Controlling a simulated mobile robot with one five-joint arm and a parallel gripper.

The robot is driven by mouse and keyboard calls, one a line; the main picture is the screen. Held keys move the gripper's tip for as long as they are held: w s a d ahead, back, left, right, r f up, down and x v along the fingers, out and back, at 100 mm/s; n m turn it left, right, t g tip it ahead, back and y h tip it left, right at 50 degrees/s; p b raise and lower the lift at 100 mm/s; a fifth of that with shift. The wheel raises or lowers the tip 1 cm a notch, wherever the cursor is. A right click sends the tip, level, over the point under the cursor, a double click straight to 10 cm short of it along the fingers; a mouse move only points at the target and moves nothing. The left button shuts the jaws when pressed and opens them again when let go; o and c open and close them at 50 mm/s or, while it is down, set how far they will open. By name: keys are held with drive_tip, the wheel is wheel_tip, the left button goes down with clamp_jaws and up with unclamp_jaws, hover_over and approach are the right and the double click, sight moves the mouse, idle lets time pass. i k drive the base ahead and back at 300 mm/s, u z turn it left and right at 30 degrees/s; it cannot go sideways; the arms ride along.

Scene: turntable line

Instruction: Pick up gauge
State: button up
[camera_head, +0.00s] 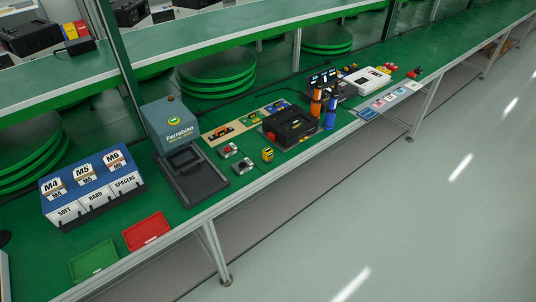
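No thing in view is clearly labelled as a gauge. A small yellow upright item with dark markings (267,154) stands near the front edge of the green bench, and it may be the gauge, but it is too small to tell. Two small grey devices lie to its left: one farther back (228,151) and one nearer the front (242,166), each with a dark or red top. My gripper is not in view.
The grey Ferrabino machine (170,126) stands left of these items. A black fixture (289,127) and orange (316,103) and blue (330,114) upright tools stand right. Labelled bins (90,190), a red tray (146,231) and a green tray (94,262) are at left. The floor in front is clear.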

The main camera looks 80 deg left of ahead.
sight(267, 152)
drive_tip(key=u, duration=0.85)
drive_tip(key=k, duration=0.15)
drive_tip(key=u, duration=2.8)
drive_tip(key=i, duration=1.45)
drive_tip(key=u, duration=0.15)
